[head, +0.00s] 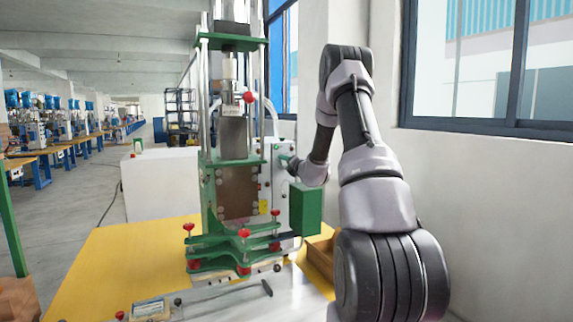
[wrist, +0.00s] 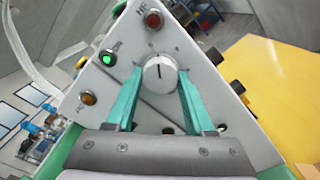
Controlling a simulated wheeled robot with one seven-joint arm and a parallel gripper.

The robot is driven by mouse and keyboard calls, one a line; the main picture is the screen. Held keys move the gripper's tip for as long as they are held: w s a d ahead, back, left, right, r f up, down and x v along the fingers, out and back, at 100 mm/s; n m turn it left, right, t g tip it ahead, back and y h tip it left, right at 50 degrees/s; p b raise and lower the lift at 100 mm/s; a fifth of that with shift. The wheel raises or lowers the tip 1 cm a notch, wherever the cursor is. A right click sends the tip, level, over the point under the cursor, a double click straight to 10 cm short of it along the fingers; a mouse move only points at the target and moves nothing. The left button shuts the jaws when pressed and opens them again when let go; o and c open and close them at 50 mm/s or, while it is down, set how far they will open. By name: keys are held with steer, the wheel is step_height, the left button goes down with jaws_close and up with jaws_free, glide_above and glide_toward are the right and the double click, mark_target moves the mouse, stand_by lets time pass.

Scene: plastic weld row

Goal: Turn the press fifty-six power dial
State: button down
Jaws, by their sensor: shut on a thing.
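The power dial (wrist: 160,73) is a round silver-white knob with a dark pointer line, on a white control panel (wrist: 190,45) in the wrist view. The pointer stands nearly straight up in that picture. My gripper (wrist: 160,75) has its two teal fingers on either side of the dial, shut on it. In the head view my gripper (head: 286,159) reaches the white control box (head: 279,195) on the right side of the green press (head: 210,190). The dial cannot be made out there.
A red lamp (wrist: 153,20), a lit green lamp (wrist: 107,58) and an amber lamp (wrist: 88,98) surround the dial. A green box (head: 305,208) stands below my forearm. The press stands on a yellow table (head: 120,260). A window wall lies to the right.

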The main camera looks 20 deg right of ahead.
steer(key=shift+m, duration=4)
steer(key=shift+c, duration=1.4)
jaws_free()
steer(key=s, duration=1)
steer(key=shift+s+d, duration=0.15)
steer(key=shift+s, duration=0.25)
